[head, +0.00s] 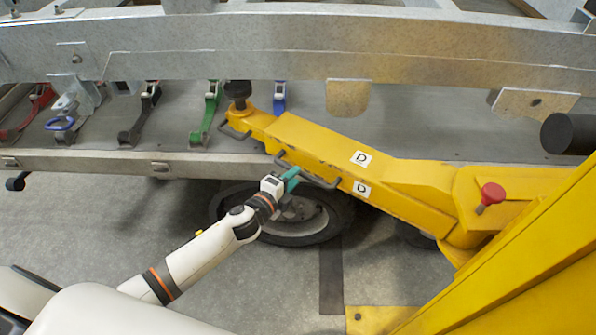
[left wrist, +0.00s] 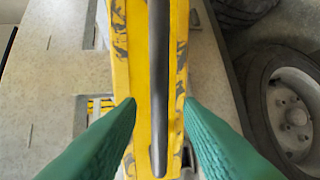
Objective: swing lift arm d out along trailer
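Lift arm D (head: 410,178) is a yellow beam with two white "D" labels. It runs from a yellow post at the right up and left to a black pad (head: 238,90) below the trailer rail. A dark bar handle (head: 318,180) is on its near side. My left gripper (head: 290,180), with teal fingers, is at this handle. In the left wrist view the fingers are apart, with the dark handle (left wrist: 159,70) between them and the yellow arm behind. Neither finger visibly touches the handle. A red knob (head: 491,194) stands near the arm's pivot. My right gripper is out of view.
The grey trailer frame (head: 300,45) spans the top, with a lower rail (head: 100,162) at the left. A wheel (head: 300,222) is just below the arm. The yellow post (head: 530,265) stands at the right. Bare floor lies at lower left.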

